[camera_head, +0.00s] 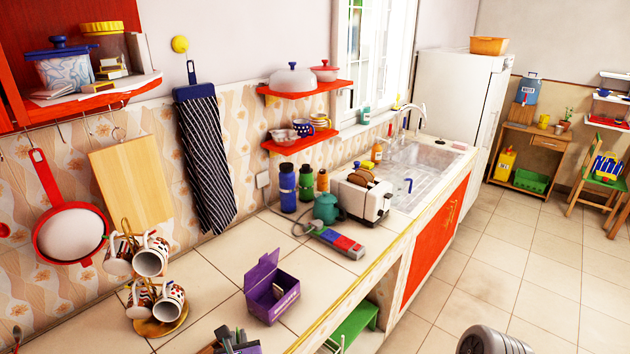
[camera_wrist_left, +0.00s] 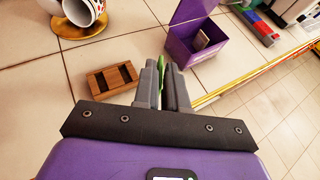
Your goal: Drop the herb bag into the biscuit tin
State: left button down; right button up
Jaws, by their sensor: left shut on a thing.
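The biscuit tin appears to be the purple box (camera_head: 272,300) with its lid raised, standing on the tiled counter. It also shows in the left wrist view (camera_wrist_left: 190,48), with a small pale item inside. My left gripper (camera_head: 228,335) is at the bottom of the head view, to the front left of the box. In the left wrist view its fingers (camera_wrist_left: 163,66) are closed on a thin green thing (camera_wrist_left: 162,64), likely the herb bag, seen edge-on and mostly hidden by the fingers. The fingers point toward the box and are short of it. My right gripper is not in view.
A slotted wooden block (camera_wrist_left: 112,80) lies left of my left fingers. A mug stand (camera_head: 160,325) with several mugs is left of the box. A toaster (camera_head: 362,195) and a grey device with coloured blocks (camera_head: 338,242) stand beyond it. The counter's yellow edge (camera_head: 345,297) runs along the right.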

aim_at(268, 308)
jog(key=z, duration=1.75)
jog(key=i, duration=1.55)
jog(key=u, duration=3.4)
jog(key=i, duration=0.5)
